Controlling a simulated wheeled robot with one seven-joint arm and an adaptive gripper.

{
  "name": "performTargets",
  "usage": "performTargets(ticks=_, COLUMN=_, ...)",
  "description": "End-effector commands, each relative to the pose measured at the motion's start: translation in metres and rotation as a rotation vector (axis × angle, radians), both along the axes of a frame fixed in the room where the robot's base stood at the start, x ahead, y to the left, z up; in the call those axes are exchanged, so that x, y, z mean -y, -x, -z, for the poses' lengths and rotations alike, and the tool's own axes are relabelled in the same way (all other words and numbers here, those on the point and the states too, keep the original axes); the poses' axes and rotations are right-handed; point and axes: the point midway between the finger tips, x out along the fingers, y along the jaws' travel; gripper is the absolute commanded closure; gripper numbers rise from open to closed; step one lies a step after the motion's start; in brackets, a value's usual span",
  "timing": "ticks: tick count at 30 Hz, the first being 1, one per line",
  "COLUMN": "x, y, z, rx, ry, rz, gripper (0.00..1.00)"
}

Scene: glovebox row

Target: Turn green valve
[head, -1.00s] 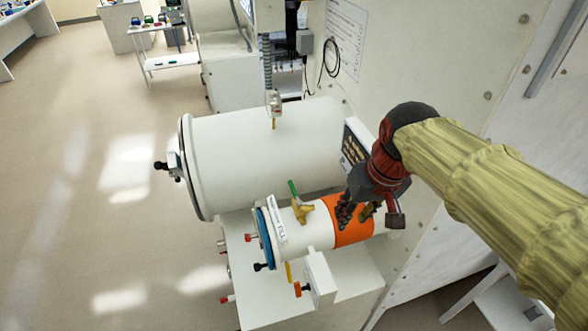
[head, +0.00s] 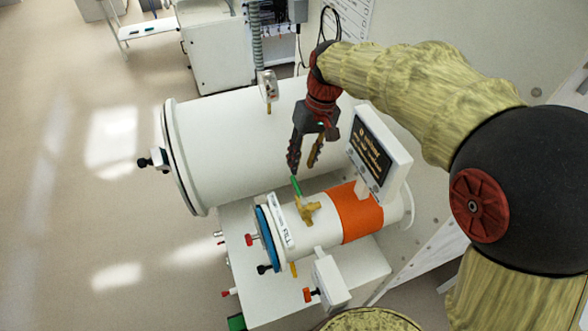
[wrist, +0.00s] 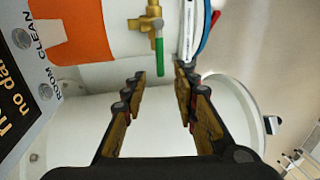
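The green valve is a green handle (head: 296,186) on a brass body (head: 308,210), on top of the small white cylinder with the orange band. In the wrist view the green handle (wrist: 159,56) hangs from the brass fitting (wrist: 147,24), ahead of the fingers and roughly between their lines. My gripper (head: 302,168) is open and empty, its fingers pointing down just above the handle in the head view. In the wrist view my gripper (wrist: 160,75) shows a clear gap between its two fingers. I see no contact with the handle.
The large white cylinder (head: 235,135) lies behind the small cylinder (head: 325,232). A black label panel (head: 370,150) stands right of the valve, near my arm. A "FILL" tag (head: 279,220) and blue ring (head: 268,238) are left of it.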

Motion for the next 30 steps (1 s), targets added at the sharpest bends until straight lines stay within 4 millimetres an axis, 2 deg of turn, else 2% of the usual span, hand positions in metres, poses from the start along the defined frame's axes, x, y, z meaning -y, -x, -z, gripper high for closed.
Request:
performTargets(ticks=9, x=-0.008, y=0.004, z=0.044, rx=-0.005, ry=0.001, rz=-0.002, gripper=0.71)
performTargets(ticks=15, x=-0.013, y=0.004, z=0.066, rx=-0.002, ry=0.001, rz=0.000, gripper=0.71)
performTargets(ticks=26, x=-0.014, y=0.005, z=0.073, rx=0.000, ry=0.000, rz=0.000, gripper=0.71)
performTargets(ticks=30, x=-0.014, y=0.005, z=0.073, rx=0.000, ry=0.000, rz=0.000, gripper=0.78)
